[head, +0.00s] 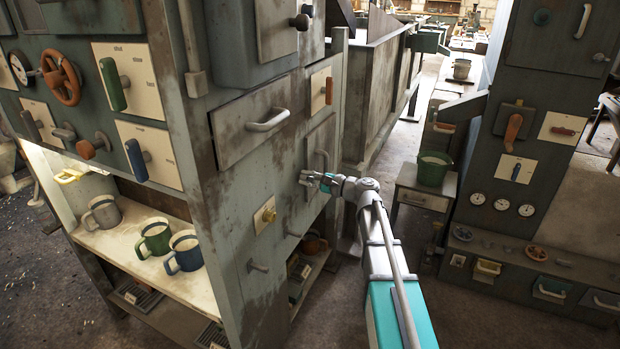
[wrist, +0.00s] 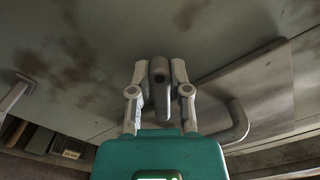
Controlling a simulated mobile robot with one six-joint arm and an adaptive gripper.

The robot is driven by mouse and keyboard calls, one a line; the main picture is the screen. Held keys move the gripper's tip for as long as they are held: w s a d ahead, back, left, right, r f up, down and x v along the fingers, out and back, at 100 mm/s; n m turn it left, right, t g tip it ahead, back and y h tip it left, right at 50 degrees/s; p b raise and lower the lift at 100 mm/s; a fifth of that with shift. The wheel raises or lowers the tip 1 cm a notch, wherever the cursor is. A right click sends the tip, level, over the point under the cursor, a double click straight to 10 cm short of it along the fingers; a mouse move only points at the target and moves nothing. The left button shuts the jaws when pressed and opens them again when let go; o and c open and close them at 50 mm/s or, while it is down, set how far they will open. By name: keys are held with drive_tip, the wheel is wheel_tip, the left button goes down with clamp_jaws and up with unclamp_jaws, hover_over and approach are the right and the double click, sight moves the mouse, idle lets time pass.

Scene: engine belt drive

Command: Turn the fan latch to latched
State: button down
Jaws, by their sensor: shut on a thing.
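A small grey lever (wrist: 161,92), which looks like the fan latch, sits between my fingers on the grey cabinet face in the wrist view. Its rounded end with a dark hole is at the top of that picture. My gripper (wrist: 160,75) has a finger on each side of it and is shut on it. In the head view my gripper (head: 309,181) is at the cabinet's right-hand face, beside a door (head: 316,145), and hides most of the lever. I cannot read any latched or unlatched marking.
A curved door handle (wrist: 238,122) is close to the right of my fingers in the wrist view. The floor behind my arm, towards the side table (head: 425,197), is mostly clear.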

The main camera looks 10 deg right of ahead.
drive_tip(key=n, duration=0.2)
drive_tip(key=f+n, duration=0.1)
drive_tip(key=shift+s+a+n+b, duration=0.25)
drive_tip(key=shift+a+n+b, duration=0.05)
drive_tip(key=shift+n+b, duration=0.1)
drive_tip(key=shift+s+f+n+b, duration=0.1)
drive_tip(key=shift+f+n+b, duration=0.1)
drive_tip(key=shift+n, duration=0.75)
drive_tip(key=shift+f+n+b, duration=0.1)
drive_tip(key=shift+f+n, duration=0.05)
drive_tip(key=shift+n, duration=0.8)
drive_tip(key=c, duration=0.9)
unclamp_jaws()
drive_tip(key=shift+a, duration=0.1)
drive_tip(key=shift+o, duration=0.2)
drive_tip(key=shift+d, duration=0.2)
drive_tip(key=shift+s+d, duration=0.1)
drive_tip(key=shift+d, duration=0.1)
drive_tip(key=v, duration=1.1)
drive_tip(key=shift+s, duration=0.1)
